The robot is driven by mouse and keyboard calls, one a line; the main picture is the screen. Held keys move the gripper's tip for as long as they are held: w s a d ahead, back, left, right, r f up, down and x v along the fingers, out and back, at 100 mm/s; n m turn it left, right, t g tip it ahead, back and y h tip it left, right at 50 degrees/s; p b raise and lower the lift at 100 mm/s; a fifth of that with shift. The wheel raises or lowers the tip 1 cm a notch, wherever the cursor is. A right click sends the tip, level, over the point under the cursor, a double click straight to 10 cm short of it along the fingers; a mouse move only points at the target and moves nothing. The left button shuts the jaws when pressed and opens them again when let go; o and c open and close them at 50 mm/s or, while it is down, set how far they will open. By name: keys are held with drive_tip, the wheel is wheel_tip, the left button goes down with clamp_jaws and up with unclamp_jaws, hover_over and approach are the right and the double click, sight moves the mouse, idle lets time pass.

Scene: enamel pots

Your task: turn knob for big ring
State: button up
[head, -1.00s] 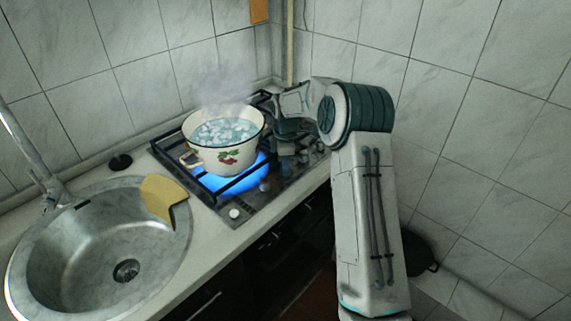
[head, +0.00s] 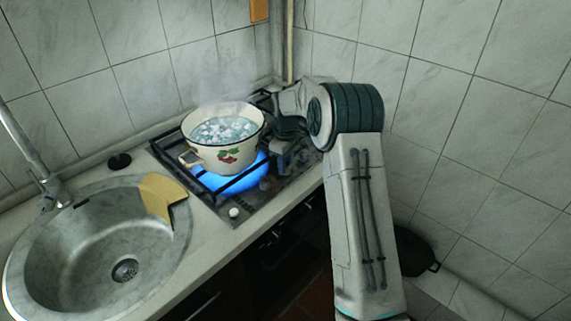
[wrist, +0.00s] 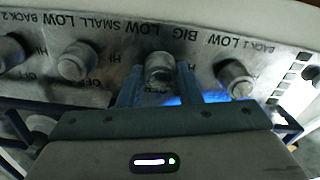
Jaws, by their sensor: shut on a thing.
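In the wrist view a row of knobs sits on the steel stove panel. The middle knob (wrist: 160,68), by the upside-down word BIG, is between the two fingers of my gripper (wrist: 159,84), which is shut on it. In the head view my gripper (head: 283,156) is at the stove's right end, and the held knob is hidden there. A cream pot with a red fruit print (head: 228,153) stands on the stove, with pale lumps in bluish water and steam above. A blue flame (head: 243,180) burns under it.
Another knob (wrist: 235,78) is close right of the fingers, and one (wrist: 77,60) is to the left. A sink (head: 60,252) with a yellow board (head: 160,195) on its rim is left of the stove. Tiled walls close the corner behind.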

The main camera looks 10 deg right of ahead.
drive_tip(key=m, duration=0.5)
drive_tip(key=shift+m, duration=0.3)
drive_tip(key=m, duration=0.5)
drive_tip(key=shift+m+b, duration=0.3)
drive_tip(key=shift+m, duration=0.1)
drive_tip(key=o, duration=1)
drive_tip(key=shift+r, duration=0.1)
wheel_tip(320, 180, up, 14)
drive_tip(key=shift+f, duration=0.15)
